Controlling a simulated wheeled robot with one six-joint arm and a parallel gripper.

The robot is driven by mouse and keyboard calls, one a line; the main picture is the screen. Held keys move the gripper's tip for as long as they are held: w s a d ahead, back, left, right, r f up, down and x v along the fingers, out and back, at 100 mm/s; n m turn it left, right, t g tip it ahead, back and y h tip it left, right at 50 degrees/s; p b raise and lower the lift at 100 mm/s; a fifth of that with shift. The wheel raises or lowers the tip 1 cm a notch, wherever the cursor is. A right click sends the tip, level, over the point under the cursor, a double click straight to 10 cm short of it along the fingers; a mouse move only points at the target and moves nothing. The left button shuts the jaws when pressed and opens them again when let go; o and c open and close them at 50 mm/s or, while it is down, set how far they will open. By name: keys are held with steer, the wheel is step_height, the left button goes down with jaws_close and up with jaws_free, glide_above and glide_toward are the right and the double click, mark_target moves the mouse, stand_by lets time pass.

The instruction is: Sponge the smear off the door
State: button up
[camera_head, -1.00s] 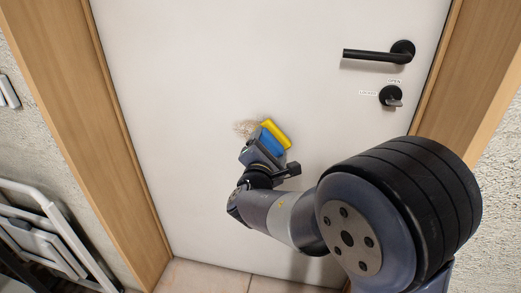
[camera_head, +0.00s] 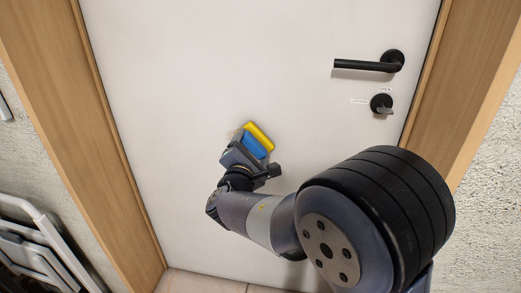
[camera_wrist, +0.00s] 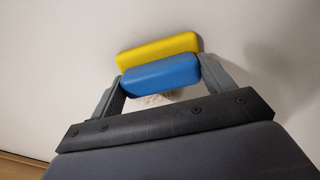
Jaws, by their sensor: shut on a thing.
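A sponge with a yellow layer and a blue layer (camera_head: 260,136) is held in my gripper (camera_head: 247,152), in front of the white door (camera_head: 200,60). In the wrist view the two grey fingers of my gripper (camera_wrist: 162,80) are on either side of the blue layer (camera_wrist: 160,75), and the yellow layer (camera_wrist: 157,50) faces the door. A pale brown smear (camera_wrist: 156,99) shows on the door just below the sponge, between the fingers. In the head view the sponge and gripper hide most of it. I cannot tell whether the sponge touches the door.
A black door handle (camera_head: 365,66) and a black lock knob (camera_head: 382,104) are at the upper right of the door. A wooden frame (camera_head: 85,130) borders it. Folded white metal furniture (camera_head: 35,245) leans at the lower left. The door around the sponge is clear.

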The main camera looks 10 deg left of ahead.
mark_target(242, 143)
steer(key=shift+w+a, duration=0.2)
steer(key=shift+a, duration=1.95)
steer(key=shift+w+a, duration=0.2)
steer(key=shift+a, duration=1.95)
steer(key=shift+s+r+p, duration=0.1)
steer(key=shift+r+p, duration=0.55)
steer(key=shift+r, duration=0.15)
steer(key=shift+d+f+b, duration=0.15)
steer(key=shift+d+b, duration=0.75)
steer(key=shift+d, duration=0.25)
steer(key=d+b, duration=0.2)
steer(key=d, duration=0.1)
steer(key=shift+s+d, duration=0.1)
steer(key=shift+d, duration=0.2)
steer(key=shift+s+d+b, duration=0.15)
steer(key=shift+d+b, duration=0.7)
steer(key=shift+d, duration=0.7)
steer(key=shift+s+d+b, duration=0.15)
steer(key=shift+d+b, duration=0.7)
steer(key=shift+d, duration=0.7)
steer(key=shift+s+a+b, duration=0.15)
steer(key=shift+s+b, duration=0.1)
steer(key=shift+s, duration=1.3)
steer(key=shift+s+a+b, duration=0.15)
steer(key=shift+s+b, duration=0.1)
steer(key=shift+s, duration=1.25)
